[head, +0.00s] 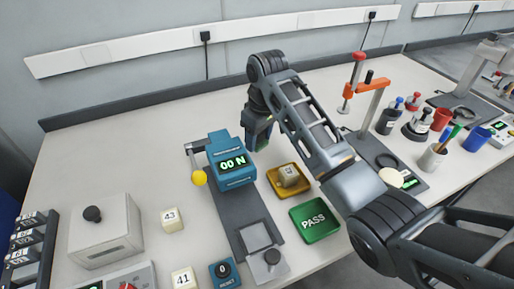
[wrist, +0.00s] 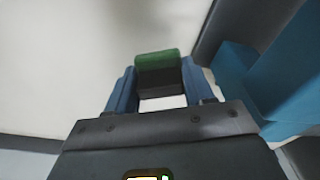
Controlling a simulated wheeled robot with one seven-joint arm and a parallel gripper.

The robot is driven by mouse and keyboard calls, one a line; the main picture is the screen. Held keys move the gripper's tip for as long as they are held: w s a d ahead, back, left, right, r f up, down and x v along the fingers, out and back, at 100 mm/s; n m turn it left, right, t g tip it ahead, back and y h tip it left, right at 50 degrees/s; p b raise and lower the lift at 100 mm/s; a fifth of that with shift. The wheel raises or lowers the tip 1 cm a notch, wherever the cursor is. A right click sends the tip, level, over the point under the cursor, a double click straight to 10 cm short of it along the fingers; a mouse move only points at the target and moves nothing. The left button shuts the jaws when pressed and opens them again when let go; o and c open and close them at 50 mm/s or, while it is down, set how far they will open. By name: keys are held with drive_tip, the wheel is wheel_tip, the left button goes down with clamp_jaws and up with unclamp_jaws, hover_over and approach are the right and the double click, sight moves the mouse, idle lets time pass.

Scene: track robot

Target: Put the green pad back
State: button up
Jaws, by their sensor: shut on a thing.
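The green pad (wrist: 157,64) is a small block with a green end and a dark body, held between the blue fingers of my gripper (wrist: 160,90) in the wrist view. In the head view my gripper (head: 257,138) points down behind and to the right of the blue force gauge (head: 232,177), which reads 00 N. A bit of green shows at the fingertips there, and the rest of the pad is hidden by the gripper. In the wrist view the pad appears above the pale bench, but I cannot tell how high.
An amber tray (head: 274,183) with a numbered cube and a green PASS tray (head: 310,233) lie right of the gauge. The gauge's yellow-knobbed lever (head: 199,177) sticks out left. Numbered cubes (head: 172,220) lie left. An orange stand (head: 368,95) is to the right. The bench behind the gauge is clear.

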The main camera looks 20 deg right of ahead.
sight(258, 143)
drive_tip(key=shift+w+a+f, duration=0.1)
drive_tip(key=shift+a+f, duration=0.1)
drive_tip(key=shift+f, duration=2)
drive_tip(key=shift+f, duration=0.15)
drive_tip(key=o, duration=0.7)
drive_tip(key=r, duration=0.7)
drive_tip(key=s+r, duration=0.1)
drive_tip(key=r, duration=0.3)
drive_tip(key=shift+s+d+r, duration=0.1)
drive_tip(key=shift+d+r, duration=0.15)
drive_tip(key=shift+s+r+p, duration=0.1)
drive_tip(key=shift+r+p, duration=0.25)
drive_tip(key=shift+r, duration=0.05)
